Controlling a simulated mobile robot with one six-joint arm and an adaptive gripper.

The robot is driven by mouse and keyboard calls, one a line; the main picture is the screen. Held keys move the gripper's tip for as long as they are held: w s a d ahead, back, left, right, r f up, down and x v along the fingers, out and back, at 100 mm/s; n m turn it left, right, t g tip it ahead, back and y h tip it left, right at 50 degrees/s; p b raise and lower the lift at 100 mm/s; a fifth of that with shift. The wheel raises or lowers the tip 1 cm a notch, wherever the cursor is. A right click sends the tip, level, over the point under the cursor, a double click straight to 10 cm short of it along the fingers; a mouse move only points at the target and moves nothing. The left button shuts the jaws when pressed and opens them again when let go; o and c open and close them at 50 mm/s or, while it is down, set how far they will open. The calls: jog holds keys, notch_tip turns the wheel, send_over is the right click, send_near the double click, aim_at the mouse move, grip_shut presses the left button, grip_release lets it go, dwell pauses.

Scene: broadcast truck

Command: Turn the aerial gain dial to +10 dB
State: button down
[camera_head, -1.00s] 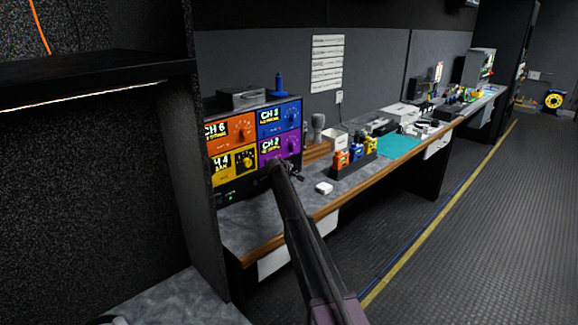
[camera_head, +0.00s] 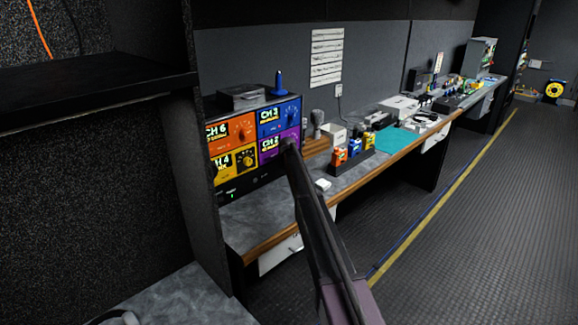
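A black rack unit with four coloured channel panels stands on the left end of the counter. The orange CH 6 panel (camera_head: 231,132), blue panel (camera_head: 278,116), yellow CH 4 panel (camera_head: 233,163) and purple CH 2 panel (camera_head: 268,150) carry large labels. Dials show on the orange (camera_head: 242,132), blue (camera_head: 289,112) and yellow (camera_head: 246,159) panels. The small lettering is too blurred to tell which dial is the aerial gain. My gripper (camera_head: 288,146) is at the purple panel's right side and hides its dial. I cannot tell whether it touches, or whether its fingers are open.
A dark shelf and partition (camera_head: 150,180) stand close on the left. On the counter (camera_head: 350,180) are a white box (camera_head: 323,184), a holder with coloured bottles (camera_head: 355,150) and a teal mat (camera_head: 397,141). The floor (camera_head: 490,210) to the right is clear.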

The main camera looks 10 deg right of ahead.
dwell(0.3)
jog(key=shift+c, duration=1.7)
grip_release()
jog(key=shift+f, duration=0.1)
jog(key=shift+f+b, duration=0.1)
jog(key=shift+b, duration=0.2)
jog(key=shift+a+f+t+h+b, duration=0.1)
jog(key=shift+t+h+b, duration=0.5)
jog(key=shift+h, duration=0.1)
jog(key=n+t+h+b, duration=0.1)
jog(key=t+h+b, duration=0.1)
jog(key=b, duration=0.1)
jog(key=shift+s+f+b, duration=0.1)
jog(key=shift+b, duration=0.25)
jog(key=n+t+h+b, duration=0.1)
jog(key=t+h+b, duration=0.2)
jog(key=b, duration=0.4)
jog(key=shift+f+n+t+h+b, duration=0.1)
jog(key=shift+n+t+h+b, duration=0.3)
jog(key=shift+t, duration=0.1)
jog(key=shift+t+b, duration=0.4)
jog(key=shift+b, duration=0.35)
